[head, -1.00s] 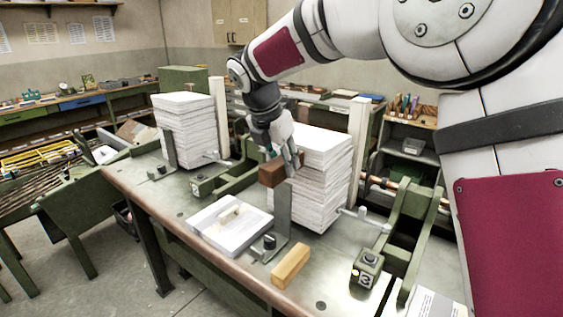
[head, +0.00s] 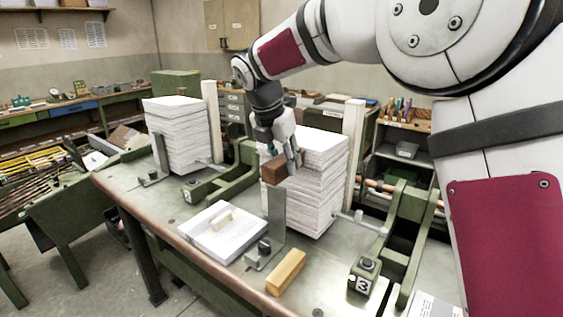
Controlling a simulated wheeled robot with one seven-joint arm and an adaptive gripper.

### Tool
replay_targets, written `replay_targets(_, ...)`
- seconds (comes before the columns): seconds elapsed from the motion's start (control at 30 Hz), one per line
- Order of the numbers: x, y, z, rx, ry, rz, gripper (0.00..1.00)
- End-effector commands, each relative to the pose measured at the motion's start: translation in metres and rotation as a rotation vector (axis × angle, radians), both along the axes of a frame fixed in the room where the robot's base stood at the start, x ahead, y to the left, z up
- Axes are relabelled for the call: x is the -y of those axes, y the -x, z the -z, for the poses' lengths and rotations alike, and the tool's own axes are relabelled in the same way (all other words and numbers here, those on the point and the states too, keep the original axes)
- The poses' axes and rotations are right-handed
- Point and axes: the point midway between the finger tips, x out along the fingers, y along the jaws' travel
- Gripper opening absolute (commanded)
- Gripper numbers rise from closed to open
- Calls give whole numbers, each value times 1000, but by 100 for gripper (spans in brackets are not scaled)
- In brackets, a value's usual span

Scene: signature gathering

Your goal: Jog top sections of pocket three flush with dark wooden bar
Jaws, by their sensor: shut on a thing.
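In the head view my gripper (head: 287,160) is shut on the dark wooden bar (head: 278,172). It holds the bar at the left front face of the right-hand paper stack, near its upper part. Whether the bar touches the sheets I cannot tell. This tall stack of white sections (head: 319,188) stands upright at the pocket whose block (head: 364,283) is marked 3. Its upper left corner is partly hidden by my gripper. A grey metal upright plate (head: 276,216) stands in front of the stack, just below the bar.
A second tall paper stack (head: 178,138) stands at the left. A flat white pile (head: 222,232) with a small wooden piece on it and a light wooden block (head: 286,272) lie on the bench (head: 150,206) in front. A pale post (head: 353,150) rises behind the pocket-three stack.

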Motion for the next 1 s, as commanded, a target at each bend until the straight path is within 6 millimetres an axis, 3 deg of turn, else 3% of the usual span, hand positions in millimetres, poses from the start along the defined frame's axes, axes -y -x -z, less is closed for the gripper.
replay_targets(0.37, 5, -5, -2, 2, 1, 1, 5)
replay_targets(1.0, -22, 28, -16, 1, 0, 0, 5)
